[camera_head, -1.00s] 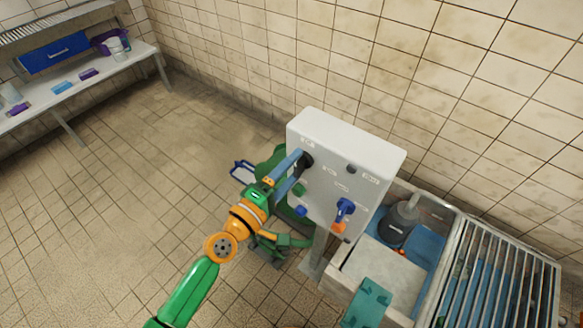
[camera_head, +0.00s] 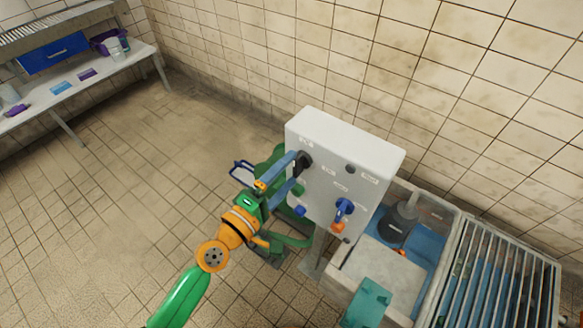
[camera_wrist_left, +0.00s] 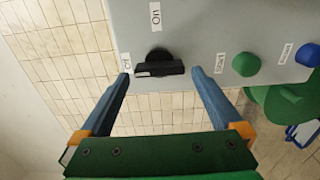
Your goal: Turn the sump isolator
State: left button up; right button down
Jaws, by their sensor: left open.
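The isolator shows as a black rotary switch (camera_wrist_left: 158,66) with a bar handle on the face of a pale grey panel box (camera_head: 345,143). In the left wrist view the bar lies nearly level, with white labels around it. The switch also shows in the head view (camera_head: 303,162), partly behind my fingers. My left gripper (camera_head: 289,174) is open in front of it. In the left wrist view the blue fingertips (camera_wrist_left: 162,76) stand on either side of the bar, with gaps; I see no contact. My right gripper is not in view.
The panel also carries a green button (camera_wrist_left: 246,64), a blue knob (camera_wrist_left: 307,55) and a blue valve handle (camera_head: 344,207). A trough with a pump (camera_head: 393,229) and a metal grating (camera_head: 505,275) stand at right. The floor at left is clear.

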pick_arm(q)
jog(key=v, duration=0.5)
jog(key=shift+s+b, duration=0.15)
jog(key=shift+b, duration=0.25)
jog(key=s+a+f+m+g+y+p, duration=0.1)
jog(key=a+f+m+g+y+p, duration=0.2)
jog(key=f, duration=0.6)
jog(key=s+a+f+m+g+y+p, duration=0.1)
jog(key=s+a+f+y, duration=0.3)
jog(key=f, duration=0.6)
jog(key=s+a+f+m+g+y+p, duration=0.1)
jog(key=s+a+f+m+g, duration=0.1)
jog(key=s+f, duration=0.3)
jog(key=s+a+f+m+g+y+p, duration=0.1)
jog(key=s+a+f+m+g, duration=0.2)
jog(key=s, duration=0.8)
jog(key=s+a+f+m+g+y+p, duration=0.1)
jog(key=s+a+f+m+g, duration=0.1)
jog(key=s+f+m+g, duration=0.2)
jog(key=s+f, duration=0.3)
jog(key=s, duration=0.2)
jog(key=shift+a+m+g+y+p, duration=0.2)
jog(key=shift+m+g+y+p, duration=0.1)
jog(key=shift+p, duration=0.1)
jog(key=shift+s, duration=0.1)
